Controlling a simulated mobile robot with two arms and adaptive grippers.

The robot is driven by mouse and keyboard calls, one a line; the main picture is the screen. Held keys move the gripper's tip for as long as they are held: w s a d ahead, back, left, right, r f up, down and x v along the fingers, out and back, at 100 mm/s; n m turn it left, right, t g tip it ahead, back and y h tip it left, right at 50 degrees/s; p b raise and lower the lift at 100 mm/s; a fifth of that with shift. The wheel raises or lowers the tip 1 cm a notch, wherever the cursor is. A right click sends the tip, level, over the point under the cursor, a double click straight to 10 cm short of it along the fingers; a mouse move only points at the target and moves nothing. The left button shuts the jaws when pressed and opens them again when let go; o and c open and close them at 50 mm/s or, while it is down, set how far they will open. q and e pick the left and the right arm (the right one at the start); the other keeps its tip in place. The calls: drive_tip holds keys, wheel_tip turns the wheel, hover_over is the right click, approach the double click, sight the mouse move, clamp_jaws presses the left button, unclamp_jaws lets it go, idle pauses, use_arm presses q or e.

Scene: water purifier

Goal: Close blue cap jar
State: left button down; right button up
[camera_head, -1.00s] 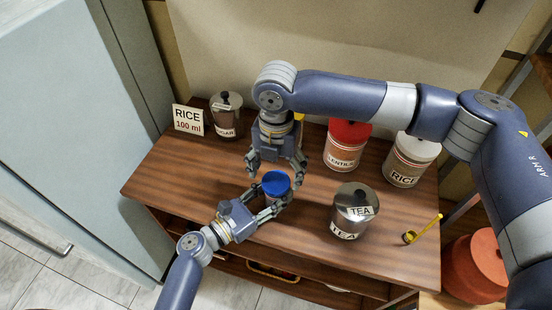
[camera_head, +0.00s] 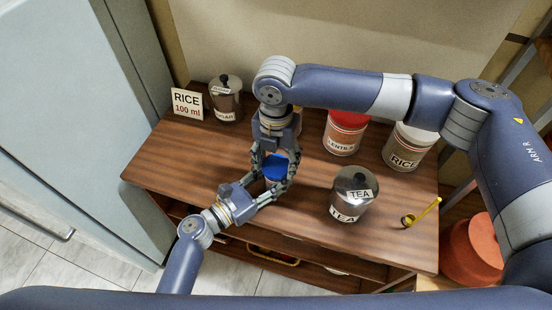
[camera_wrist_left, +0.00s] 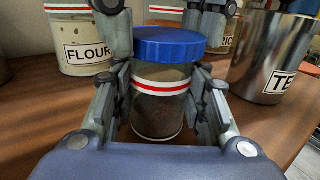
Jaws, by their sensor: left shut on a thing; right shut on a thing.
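The jar (camera_wrist_left: 160,112) stands upright on the wooden table, clear with a red-and-white band. Its blue cap (camera_head: 276,168) sits on top and also shows in the left wrist view (camera_wrist_left: 168,44); whether it is fully seated I cannot tell. My left gripper (camera_head: 275,188) is shut on the jar's body, a finger on each side, as the left wrist view (camera_wrist_left: 162,100) shows. My right gripper (camera_head: 276,158) comes from above and behind, shut on the blue cap with fingers at its sides. The fingers hide part of the jar in the head view.
The tea canister (camera_head: 353,194) stands close on the right. Lentils (camera_head: 344,135) and rice (camera_head: 408,148) jars stand behind it, with a yellow scoop (camera_head: 424,212) near the right edge. A flour jar (camera_wrist_left: 85,45) is behind left. Sugar jar (camera_head: 226,98) and rice sign (camera_head: 187,104) are back left.

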drive_tip(key=m, duration=0.6)
drive_tip(key=shift+s+f+m, duration=0.1)
drive_tip(key=shift+m, duration=0.2)
drive_tip(key=m, duration=0.5)
drive_tip(key=shift+m, duration=0.4)
drive_tip(key=m, duration=0.5)
drive_tip(key=shift+m, duration=0.4)
drive_tip(key=m, duration=0.5)
drive_tip(key=shift+m, duration=0.4)
drive_tip(key=o, duration=1.2)
drive_tip(key=shift+o, duration=0.2)
wheel_tip(320, 180, up, 12)
